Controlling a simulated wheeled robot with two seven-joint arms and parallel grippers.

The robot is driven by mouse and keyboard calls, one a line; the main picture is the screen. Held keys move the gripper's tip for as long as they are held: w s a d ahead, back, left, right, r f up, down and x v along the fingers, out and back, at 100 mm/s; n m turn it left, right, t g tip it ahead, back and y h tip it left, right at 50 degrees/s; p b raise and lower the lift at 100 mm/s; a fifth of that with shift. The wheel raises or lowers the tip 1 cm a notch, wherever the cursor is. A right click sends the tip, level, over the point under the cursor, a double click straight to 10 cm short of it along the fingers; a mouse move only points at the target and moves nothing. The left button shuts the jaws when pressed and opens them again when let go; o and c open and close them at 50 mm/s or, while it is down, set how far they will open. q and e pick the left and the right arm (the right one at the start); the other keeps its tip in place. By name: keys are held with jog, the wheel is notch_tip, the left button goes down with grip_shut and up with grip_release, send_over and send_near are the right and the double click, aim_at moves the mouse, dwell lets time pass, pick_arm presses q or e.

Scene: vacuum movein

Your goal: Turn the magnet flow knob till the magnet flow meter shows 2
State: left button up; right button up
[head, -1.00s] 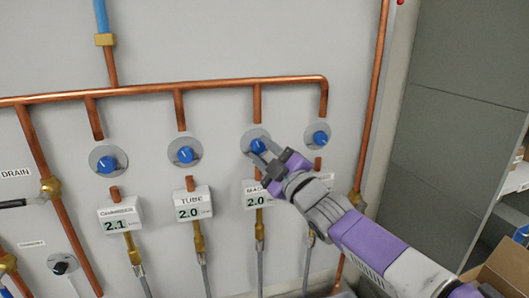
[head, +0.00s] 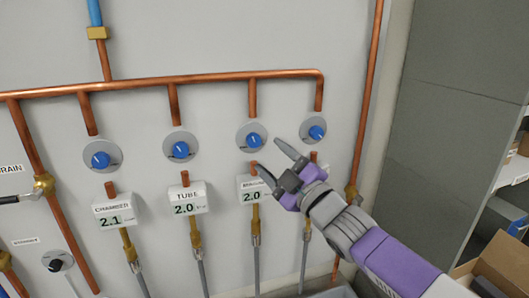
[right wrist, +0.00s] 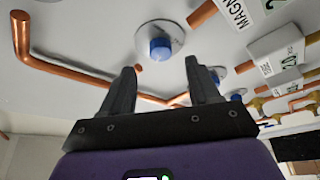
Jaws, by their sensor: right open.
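The magnet flow knob (head: 253,140) is a blue knob on a grey round plate, third from the left in the row. The magnet flow meter (head: 249,192), a white box below it, reads 2.0; its label is partly covered by my gripper. My right gripper (head: 268,155) is open and empty, just below and right of the magnet knob and apart from it. In the right wrist view the magnet knob (right wrist: 160,48) shows beyond the gap between the open fingers (right wrist: 160,68). My left gripper is not in view.
Other blue knobs are the chamber knob (head: 100,159), tube knob (head: 179,150) and rightmost knob (head: 314,131). The chamber meter (head: 114,212) reads 2.1 and the tube meter (head: 184,200) 2.0. A copper pipe (head: 210,77) runs above. A cardboard box (head: 500,262) stands lower right.

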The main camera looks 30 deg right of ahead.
jog(key=shift+v, duration=1.1)
